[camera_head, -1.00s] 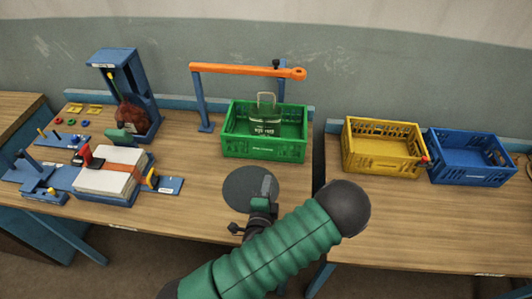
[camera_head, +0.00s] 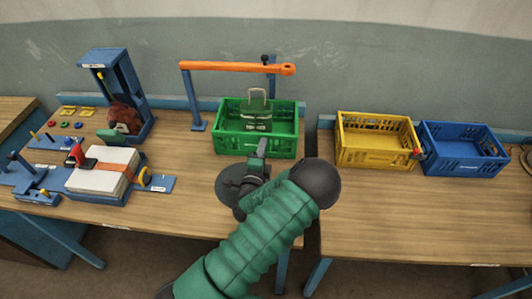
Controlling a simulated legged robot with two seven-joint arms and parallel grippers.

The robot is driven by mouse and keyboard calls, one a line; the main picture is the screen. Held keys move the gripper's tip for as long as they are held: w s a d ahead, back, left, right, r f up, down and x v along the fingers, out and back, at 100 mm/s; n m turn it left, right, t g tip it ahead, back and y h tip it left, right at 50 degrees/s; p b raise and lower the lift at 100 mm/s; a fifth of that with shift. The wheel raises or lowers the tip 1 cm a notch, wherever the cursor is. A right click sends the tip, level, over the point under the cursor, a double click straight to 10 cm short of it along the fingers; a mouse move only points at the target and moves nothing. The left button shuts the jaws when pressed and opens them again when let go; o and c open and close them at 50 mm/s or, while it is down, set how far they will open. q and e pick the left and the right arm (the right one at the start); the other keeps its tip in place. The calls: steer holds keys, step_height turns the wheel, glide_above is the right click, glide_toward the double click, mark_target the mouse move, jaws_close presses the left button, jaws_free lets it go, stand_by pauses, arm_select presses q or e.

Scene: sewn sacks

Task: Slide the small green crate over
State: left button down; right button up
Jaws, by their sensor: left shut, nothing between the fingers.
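The small green crate (camera_head: 228,145) stands on the left wooden table near the back, below an orange bar. A small dark-green sack (camera_head: 257,122) with a pale handle and a label sits upright inside it. My left gripper (camera_head: 261,147) is shut and empty. Its fingertips overlap the lower front wall of the crate in the picture; whether they touch it I cannot tell. My left arm hides part of the table in front. My right gripper is not in view.
Blue fixtures with a strapped white block (camera_head: 100,175) stand left. Yellow (camera_head: 375,155) and blue (camera_head: 465,160) crates stand on the right table, beyond a gap. The orange bar (camera_head: 238,67) spans behind the green crate.

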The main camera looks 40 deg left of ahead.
mark_target(253, 138)
arm_select(q)
steer(key=a, duration=0.2)
steer(key=w+a+b, duration=0.1)
steer(key=a, duration=0.1)
steer(key=shift+w+a+f, duration=0.1)
steer(key=shift+a+f, duration=0.1)
steer(key=shift+a, duration=0.1)
steer(key=shift+w+a+r, duration=0.1)
steer(key=shift+a, duration=0.05)
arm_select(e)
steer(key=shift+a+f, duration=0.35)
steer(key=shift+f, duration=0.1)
arm_select(q)
steer(key=shift+a, duration=0.15)
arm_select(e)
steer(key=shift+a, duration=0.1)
